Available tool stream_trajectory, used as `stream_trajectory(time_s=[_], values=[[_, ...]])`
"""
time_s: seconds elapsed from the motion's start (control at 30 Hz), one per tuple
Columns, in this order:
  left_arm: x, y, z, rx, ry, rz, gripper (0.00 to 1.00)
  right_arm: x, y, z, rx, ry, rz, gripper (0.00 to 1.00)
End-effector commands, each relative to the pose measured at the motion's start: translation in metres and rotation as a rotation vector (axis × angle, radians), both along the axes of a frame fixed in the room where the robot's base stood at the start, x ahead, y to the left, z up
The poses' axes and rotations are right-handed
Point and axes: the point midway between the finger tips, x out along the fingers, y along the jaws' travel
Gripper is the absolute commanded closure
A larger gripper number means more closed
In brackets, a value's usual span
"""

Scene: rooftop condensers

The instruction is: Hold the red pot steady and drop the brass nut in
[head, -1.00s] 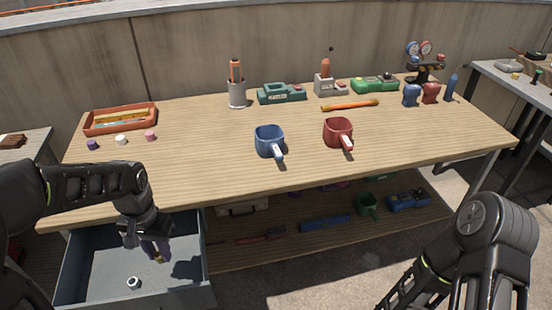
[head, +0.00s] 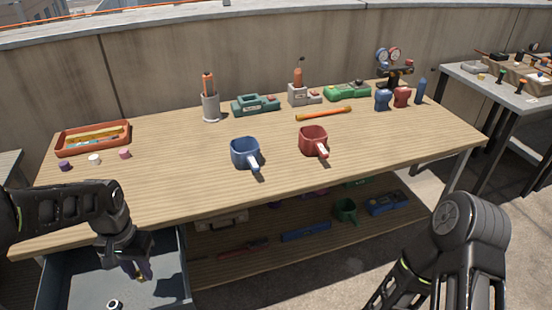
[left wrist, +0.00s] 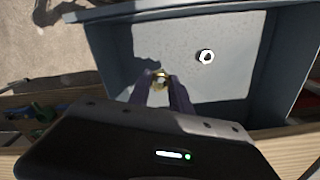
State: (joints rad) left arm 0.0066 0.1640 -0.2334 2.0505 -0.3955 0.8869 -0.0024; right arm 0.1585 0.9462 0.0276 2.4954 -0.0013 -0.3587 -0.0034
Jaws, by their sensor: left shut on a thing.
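The red pot (head: 313,140) stands upright on the wooden workbench, its handle pointing toward me. My left gripper (head: 140,272) is over the open grey drawer at the bench's left front, well away from the pot. It is shut on the small brass nut (left wrist: 160,75), seen between the fingertips in the left wrist view; my left gripper (left wrist: 158,82) points down toward the drawer floor. My right arm shows at the lower right of the head view, but its gripper is out of frame.
A blue pot (head: 245,153) stands left of the red one. A silver nut (left wrist: 205,57) lies in the grey drawer (left wrist: 222,32). An orange tray (head: 93,137), an orange-handled tool (head: 323,113) and a green device (head: 255,105) are farther back. The bench front is clear.

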Motion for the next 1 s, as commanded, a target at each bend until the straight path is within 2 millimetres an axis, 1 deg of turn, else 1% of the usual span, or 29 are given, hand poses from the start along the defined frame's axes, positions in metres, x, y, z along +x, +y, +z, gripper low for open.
stream_trajectory(time_s=[0.07,0.17,0.2,0.27,0.3,0.4,0.5,0.6,1.0], values=[[0.012,-0.009,0.003,0.002,-0.001,-0.004,1.00,0.000,0.000,0.000,0.000,0.000,0.000,0.64],[0.035,-0.030,0.009,0.005,-0.002,-0.005,1.00,0.000,0.000,0.000,0.000,0.000,0.000,0.64],[0.046,-0.041,0.011,0.006,-0.003,-0.004,1.00,0.000,0.000,0.000,0.000,0.000,0.000,0.64],[0.063,-0.059,0.016,0.006,-0.003,-0.003,1.00,0.000,0.000,0.000,0.000,0.000,0.000,0.64],[0.072,-0.073,0.019,0.006,-0.002,-0.001,1.00,0.000,0.000,0.000,0.000,0.000,0.000,0.64],[0.091,-0.101,0.025,0.003,-0.001,0.005,1.00,0.000,0.000,0.000,0.000,0.000,0.000,0.64],[0.100,-0.119,0.028,0.001,0.000,0.009,1.00,0.000,0.000,0.000,0.000,0.000,0.000,0.64],[0.102,-0.123,0.029,-0.001,-0.001,0.012,1.00,0.000,0.000,0.000,0.000,0.000,0.000,0.64],[0.102,-0.123,0.029,-0.001,-0.001,0.012,1.00,0.000,0.000,0.000,0.000,0.000,0.000,0.64]])
